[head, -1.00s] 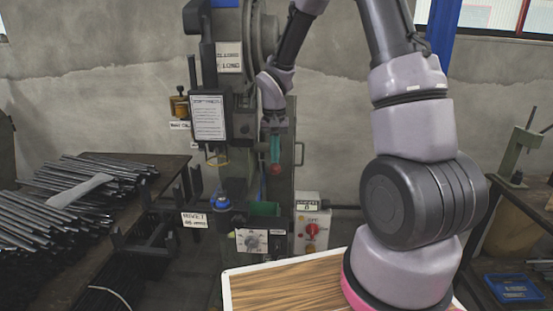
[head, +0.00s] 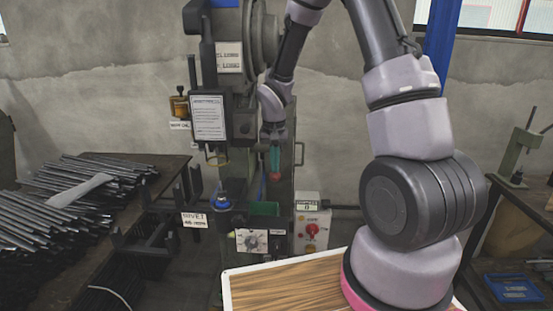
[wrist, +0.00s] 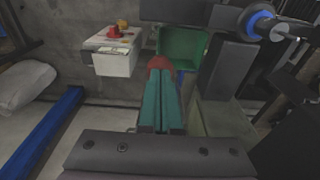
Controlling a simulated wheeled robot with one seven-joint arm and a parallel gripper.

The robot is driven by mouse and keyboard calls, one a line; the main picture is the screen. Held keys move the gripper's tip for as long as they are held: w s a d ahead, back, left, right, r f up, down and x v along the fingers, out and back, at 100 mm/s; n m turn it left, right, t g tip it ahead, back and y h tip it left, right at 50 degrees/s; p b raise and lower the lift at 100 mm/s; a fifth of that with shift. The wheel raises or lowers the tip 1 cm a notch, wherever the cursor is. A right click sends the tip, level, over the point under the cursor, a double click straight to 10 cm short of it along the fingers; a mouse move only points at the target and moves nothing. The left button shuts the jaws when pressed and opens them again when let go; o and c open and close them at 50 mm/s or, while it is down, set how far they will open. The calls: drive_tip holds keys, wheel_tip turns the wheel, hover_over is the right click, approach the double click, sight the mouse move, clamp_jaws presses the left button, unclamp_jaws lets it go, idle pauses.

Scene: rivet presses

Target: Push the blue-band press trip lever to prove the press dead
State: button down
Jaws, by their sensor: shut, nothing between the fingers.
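The grey press (head: 243,90) with a blue band (head: 225,3) at its top edge stands in the middle of the head view. My gripper (head: 275,168) points down in front of it, its teal fingers shut together. A red rounded piece, apparently the trip lever's knob (head: 275,176), shows right at the fingertips. In the wrist view the red piece (wrist: 160,63) shows just beyond the ends of the shut fingers (wrist: 161,75). Whether they touch, and the lever's arm, I cannot tell. Nothing is held between the fingers.
A control box (head: 312,238) with a red button stands right of a green bin (head: 264,209). A blue-ringed part (head: 222,201) sits left of the bin. A table with metal rods (head: 65,185) is at left, a bench with a blue tray (head: 514,289) at right.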

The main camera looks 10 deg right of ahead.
drive_tip(key=shift+f, duration=0.15)
drive_tip(key=shift+f, duration=0.9)
